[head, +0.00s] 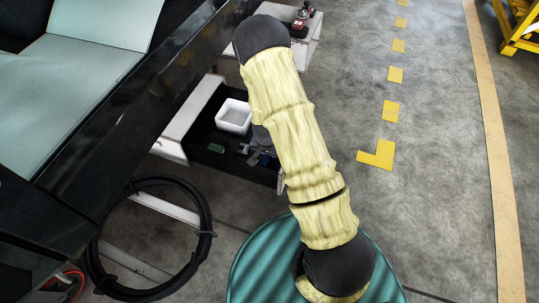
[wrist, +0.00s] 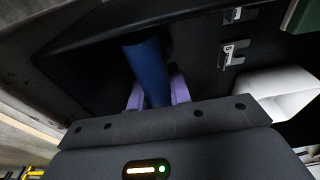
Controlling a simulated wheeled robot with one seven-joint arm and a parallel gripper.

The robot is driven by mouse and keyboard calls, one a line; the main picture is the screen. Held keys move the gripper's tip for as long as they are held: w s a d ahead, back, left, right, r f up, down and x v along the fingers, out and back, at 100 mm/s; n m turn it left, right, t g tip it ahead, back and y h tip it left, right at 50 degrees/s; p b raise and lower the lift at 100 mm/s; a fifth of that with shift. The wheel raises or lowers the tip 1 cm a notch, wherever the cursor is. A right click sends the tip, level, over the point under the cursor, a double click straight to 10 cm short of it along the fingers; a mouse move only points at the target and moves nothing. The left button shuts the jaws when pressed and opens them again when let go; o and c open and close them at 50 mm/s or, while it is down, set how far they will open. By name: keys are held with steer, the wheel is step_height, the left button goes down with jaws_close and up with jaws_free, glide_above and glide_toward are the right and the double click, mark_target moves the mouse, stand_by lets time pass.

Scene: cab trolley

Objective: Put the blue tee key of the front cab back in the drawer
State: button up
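The blue tee key (wrist: 148,70) shows in the wrist view as a thick blue bar between the two purple fingers of my gripper (wrist: 157,95). The fingers press close on both sides of it, and its far end is lost against the dark interior. The open drawer (head: 200,150) is black inside and shows in the head view below the front cab's dark edge. In the head view my arm covers most of my gripper, which is at the drawer's right part. In the wrist view the dark drawer interior (wrist: 200,30) lies around the key; I cannot tell whether the key touches it.
A white open box (head: 234,116) stands in the drawer and also shows in the wrist view (wrist: 275,90). Small metal pieces (wrist: 232,52) lie nearby. A black hose ring (head: 205,220) hangs at lower left.

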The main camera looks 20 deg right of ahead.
steer(key=o, duration=0.4)
steer(key=r+p, duration=0.2)
steer(key=r, duration=0.2)
steer(key=s+r+p, duration=0.1)
steer(key=r+p, duration=0.1)
steer(key=r, duration=0.2)
steer(key=a+r+p, duration=0.1)
steer(key=r+p, duration=0.2)
steer(key=r, duration=0.1)
steer(key=shift+s+r, duration=0.1)
steer(key=shift+s, duration=0.2)
steer(key=shift+r, duration=0.25)
steer(key=s+r+n, duration=0.2)
steer(key=s+r, duration=0.2)
steer(key=r, duration=0.3)
steer(key=s+r+n, duration=0.2)
steer(key=s+r, duration=0.2)
steer(key=r, duration=0.4)
steer(key=s+d+r+n+t+y, duration=0.1)
steer(key=s+r+n, duration=0.2)
steer(key=s+r, duration=0.2)
steer(key=shift+w+v, duration=0.25)
steer(key=shift+v, duration=0.9)
